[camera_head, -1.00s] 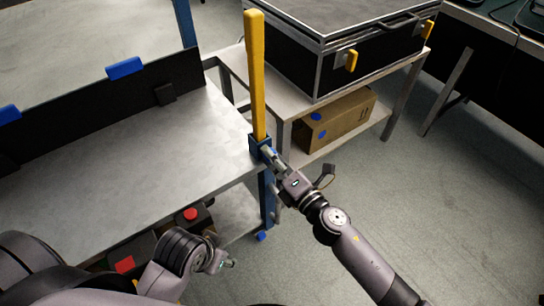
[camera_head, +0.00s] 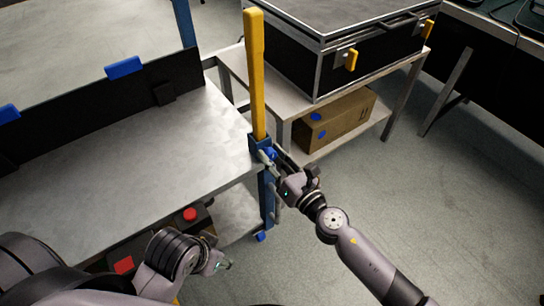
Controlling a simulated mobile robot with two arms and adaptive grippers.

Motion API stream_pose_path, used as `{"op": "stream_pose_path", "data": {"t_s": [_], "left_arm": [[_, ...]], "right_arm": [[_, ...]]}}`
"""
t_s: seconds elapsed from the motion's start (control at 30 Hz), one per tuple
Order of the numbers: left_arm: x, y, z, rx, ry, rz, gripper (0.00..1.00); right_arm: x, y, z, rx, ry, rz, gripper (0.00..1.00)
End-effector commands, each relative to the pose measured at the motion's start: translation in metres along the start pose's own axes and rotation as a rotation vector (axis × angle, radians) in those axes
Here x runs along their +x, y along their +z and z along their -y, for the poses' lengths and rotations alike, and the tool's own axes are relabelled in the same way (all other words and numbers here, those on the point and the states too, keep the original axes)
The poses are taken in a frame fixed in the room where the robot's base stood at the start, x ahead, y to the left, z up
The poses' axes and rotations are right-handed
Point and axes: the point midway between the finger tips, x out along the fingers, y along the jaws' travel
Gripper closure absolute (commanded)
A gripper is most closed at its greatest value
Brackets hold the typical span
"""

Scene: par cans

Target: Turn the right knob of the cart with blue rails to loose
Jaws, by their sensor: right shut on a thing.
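The cart (camera_head: 150,172) has a grey metal top and blue corner posts, and stands at the left. A yellow upright bar (camera_head: 256,75) rises from a blue bracket (camera_head: 258,143) at its right front corner. My right gripper (camera_head: 270,157) is at this bracket, shut on a small part there that I take to be the right knob; the fingers mostly hide it. Whether the knob is tight or loose cannot be seen. My left arm is at the bottom left, its gripper (camera_head: 222,266) small and low beside the cart; its jaws are unclear.
A black case (camera_head: 300,60) with yellow latches sits on a second table behind, with a cardboard box (camera_head: 337,120) on its lower shelf. Red items (camera_head: 190,214) lie under the cart top. The floor at the right is clear.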

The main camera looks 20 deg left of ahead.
Motion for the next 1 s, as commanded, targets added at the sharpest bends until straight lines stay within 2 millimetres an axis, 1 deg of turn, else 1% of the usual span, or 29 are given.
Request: {"op": "stream_pose_path", "data": {"t_s": [0.3, 0.77, 0.8, 1.0], "left_arm": [[-0.0005, -0.0011, 0.0009, 0.001, -0.002, -0.003, 0.53], [0.0008, -0.0008, -0.0008, -0.005, 0.003, 0.000, 0.53], [0.0008, -0.0008, -0.0012, -0.007, 0.003, -0.001, 0.53], [0.0008, -0.0011, -0.0020, -0.009, 0.006, -0.001, 0.53]], "right_arm": [[-0.0006, -0.0022, 0.0003, -0.085, 0.001, -0.004, 1.00], [-0.0007, -0.0025, 0.0004, -0.093, 0.000, -0.005, 1.00], [-0.0007, -0.0025, 0.0004, -0.093, 0.001, -0.005, 0.70], [-0.0004, -0.0014, 0.0004, -0.093, 0.000, -0.003, 0.57]]}}
